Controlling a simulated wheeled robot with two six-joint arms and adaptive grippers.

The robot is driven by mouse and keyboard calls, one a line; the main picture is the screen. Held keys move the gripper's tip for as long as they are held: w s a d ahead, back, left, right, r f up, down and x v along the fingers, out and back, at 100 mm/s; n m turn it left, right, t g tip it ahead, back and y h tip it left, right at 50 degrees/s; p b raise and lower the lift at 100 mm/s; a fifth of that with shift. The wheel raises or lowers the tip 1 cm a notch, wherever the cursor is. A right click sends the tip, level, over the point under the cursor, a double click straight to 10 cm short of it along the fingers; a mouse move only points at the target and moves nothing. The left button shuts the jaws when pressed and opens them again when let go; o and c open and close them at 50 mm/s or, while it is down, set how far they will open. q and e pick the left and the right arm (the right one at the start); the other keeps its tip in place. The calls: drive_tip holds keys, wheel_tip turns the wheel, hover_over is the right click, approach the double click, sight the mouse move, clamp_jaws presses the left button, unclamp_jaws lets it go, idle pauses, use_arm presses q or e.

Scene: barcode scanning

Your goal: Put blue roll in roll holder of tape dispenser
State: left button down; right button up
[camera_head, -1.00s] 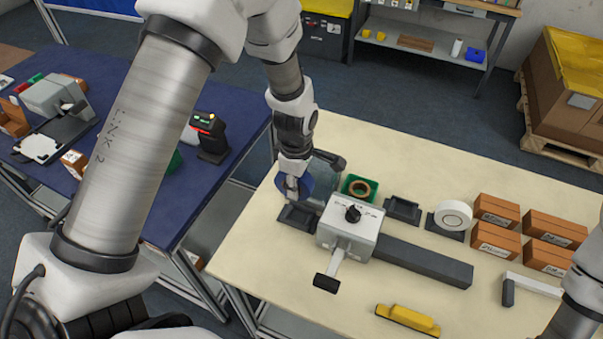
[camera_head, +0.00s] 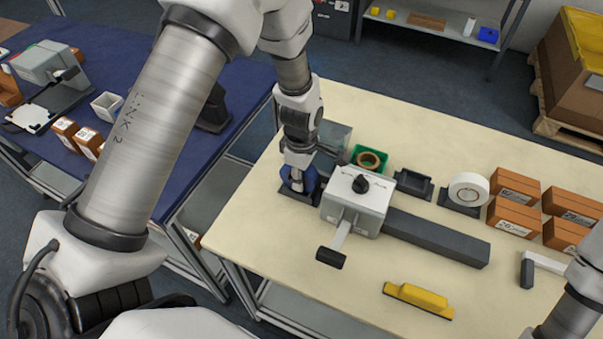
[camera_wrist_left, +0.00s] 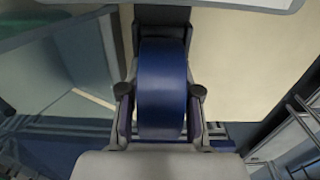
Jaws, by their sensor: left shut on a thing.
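My left gripper (camera_head: 299,181) is shut on the blue roll (camera_head: 311,182), which stands on edge between its fingers. The roll is at or just above a dark stand (camera_head: 290,196), left of a grey box with a black knob and lever (camera_head: 340,216); I cannot tell whether they touch. In the left wrist view the blue roll (camera_wrist_left: 161,90) fills the gap between the fingers (camera_wrist_left: 161,100). My right gripper is out of view.
A green tray with a brown roll (camera_head: 369,160), an empty dark stand (camera_head: 412,183) and a white roll (camera_head: 468,188) stand behind and right of the box. A dark bar (camera_head: 435,236) extends right. Cartons (camera_head: 514,216) stand farther right; a yellow tool (camera_head: 416,298) lies in front.

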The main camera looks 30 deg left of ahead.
use_arm(q)
drive_tip(key=shift+s, duration=0.1)
drive_tip(key=c, duration=0.7)
unclamp_jaws()
wheel_tip(320, 180, up, 12)
